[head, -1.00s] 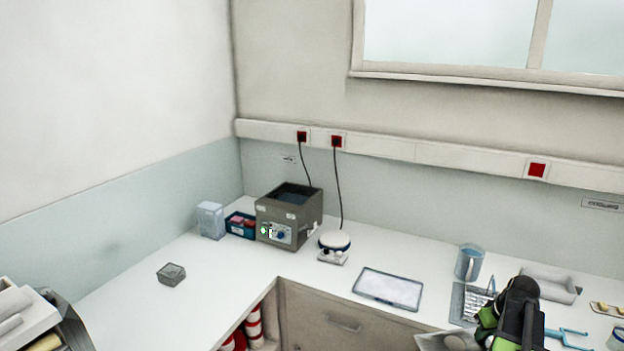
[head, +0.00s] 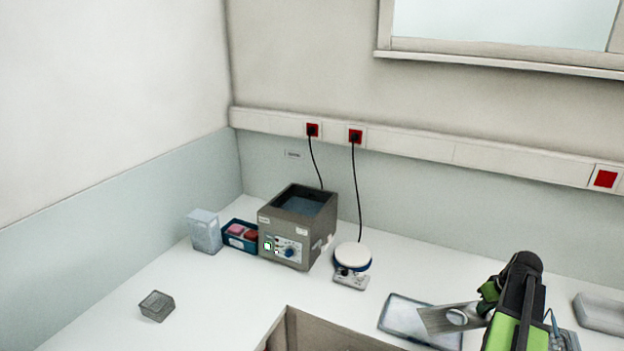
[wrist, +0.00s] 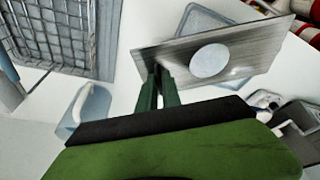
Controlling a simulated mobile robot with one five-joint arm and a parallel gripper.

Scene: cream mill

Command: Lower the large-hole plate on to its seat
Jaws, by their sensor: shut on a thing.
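My gripper (wrist: 158,82) is shut on the edge of the large-hole plate (wrist: 262,45), a flat brushed-metal sheet with one big round hole. In the head view the plate (head: 433,320) juts left from my gripper, over the right part of a shallow tray. The plate looks roughly level and clear of the bench. A grey water bath (head: 290,245) with an open top and dark blue interior stands at the back, left of the plate and well apart from it. I cannot tell for certain which place is the plate's seat.
A white-topped round stirrer (head: 352,257) stands right of the bath. A blue box (head: 240,236) and a clear container (head: 204,232) stand left of it. A small grey box (head: 157,306) sits front left. The shallow tray (head: 392,318) lies under the plate. The left bench is mostly clear.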

